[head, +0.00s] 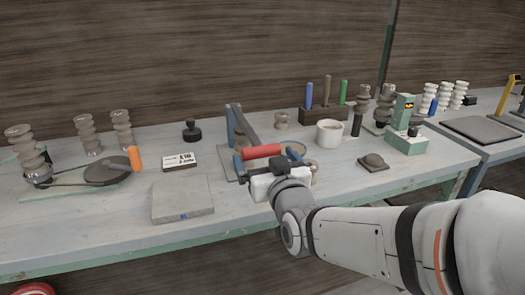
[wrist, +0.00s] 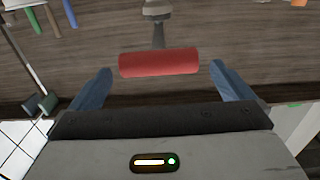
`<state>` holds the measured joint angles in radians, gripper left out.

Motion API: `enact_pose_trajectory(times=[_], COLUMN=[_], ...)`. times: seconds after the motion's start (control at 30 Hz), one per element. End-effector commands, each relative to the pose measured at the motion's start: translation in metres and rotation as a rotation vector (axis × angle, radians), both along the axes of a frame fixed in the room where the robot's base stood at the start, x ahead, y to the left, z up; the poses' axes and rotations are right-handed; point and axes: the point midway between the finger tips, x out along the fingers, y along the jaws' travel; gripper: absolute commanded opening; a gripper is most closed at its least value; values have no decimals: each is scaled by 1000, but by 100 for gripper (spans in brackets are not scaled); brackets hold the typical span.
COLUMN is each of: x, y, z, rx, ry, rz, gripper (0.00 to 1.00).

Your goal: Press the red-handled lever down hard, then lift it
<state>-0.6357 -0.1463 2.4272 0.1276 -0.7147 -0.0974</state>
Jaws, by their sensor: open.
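The red handle (head: 261,151) belongs to a lever device that stands on the bench, with a blue-grey upright frame (head: 243,126) behind it. In the wrist view the red handle (wrist: 159,62) is a horizontal cylinder on a dark stem. It lies between and just beyond the tips of my two blue fingers. My gripper (head: 268,156) is open around the handle's place, with a gap to each finger in the wrist view (wrist: 160,75). My wrist hides the lower part of the device in the head view.
A grey slab (head: 183,199) lies at the front left of the device. A white mug (head: 329,134), a tool block (head: 325,114) and a small brown lidded piece (head: 373,162) stand to the right. A small label card (head: 180,161) and a black knob (head: 191,131) are on the left.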

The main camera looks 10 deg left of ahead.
Motion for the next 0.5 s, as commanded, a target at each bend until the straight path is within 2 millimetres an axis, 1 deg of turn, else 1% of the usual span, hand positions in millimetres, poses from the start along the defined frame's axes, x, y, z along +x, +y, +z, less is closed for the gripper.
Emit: enact_pose_trajectory(times=[0.03,0.2,0.33,0.5], x=[7,25,32,33], y=[4,15,19,19], z=[-1,0,0,0], rx=[-1,0,0,1], ry=[1,1,1,1], rz=[-1,-1,-1,-1], gripper=[100,100,100,100])
